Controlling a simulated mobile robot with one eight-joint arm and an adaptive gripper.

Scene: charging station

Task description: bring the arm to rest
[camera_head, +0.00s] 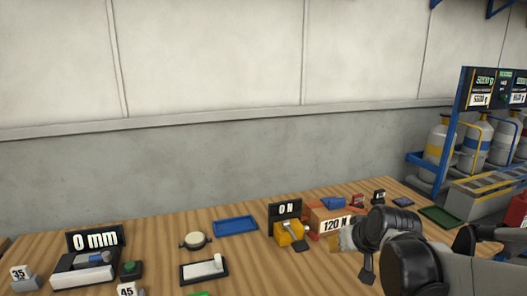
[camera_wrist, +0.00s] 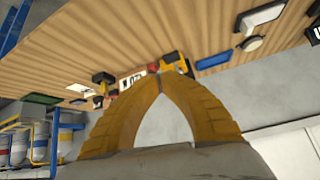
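My arm (camera_head: 410,262) reaches in from the lower right of the head view, over the right part of the wooden bench. In the wrist view the two yellow fingers of my gripper (camera_wrist: 160,75) curve together and their tips meet. I see nothing held between them. The wrist view is tilted, with the bench (camera_wrist: 130,40) across its top and the fingertips pointing toward the bench items. In the head view the gripper is partly hidden by the arm, and its fingers are hard to make out.
The bench holds a "0 mm" display (camera_head: 95,239), a blue tray (camera_head: 236,226), a yellow device (camera_head: 290,233) below a "0 N" display (camera_head: 286,209), and a "120 N" box (camera_head: 326,216) beside my arm. A rack with gas cylinders (camera_head: 440,140) stands at right. The wall is behind.

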